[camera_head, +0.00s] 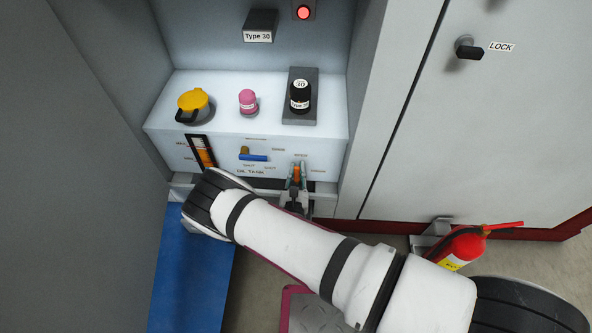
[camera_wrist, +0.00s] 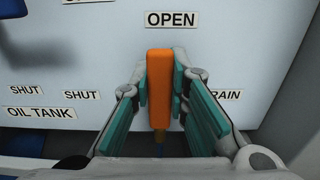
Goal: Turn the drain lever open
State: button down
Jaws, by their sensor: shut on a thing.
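The orange drain lever (camera_wrist: 159,75) stands upright between the fingers in the wrist view, its upper end just below the OPEN label (camera_wrist: 171,19). The DRAIN label (camera_wrist: 227,94) is partly hidden by the right finger. My gripper (camera_wrist: 161,92) is shut on the lever, with a teal pad on each side of it. In the head view my gripper (camera_head: 296,181) is at the lower right of the oil tank's front face, and the orange lever (camera_head: 296,172) shows between its fingers.
The white oil tank (camera_head: 220,142) carries a yellow-capped filler (camera_head: 195,101), a pink cap (camera_head: 248,97) and a black Type 30 bottle (camera_head: 300,97). A blue-handled lever (camera_head: 254,157) is left of my gripper. A fire extinguisher (camera_head: 466,244) stands at lower right.

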jog(key=shift+f, duration=0.1)
dwell(0.3)
jog(key=c, duration=1.5)
grip_release()
jog(key=shift+s, duration=0.15)
jog(key=s, duration=1.1)
jog(key=shift+s+a, duration=0.2)
jog(key=shift+s, duration=0.2)
jog(key=shift+s, duration=0.1)
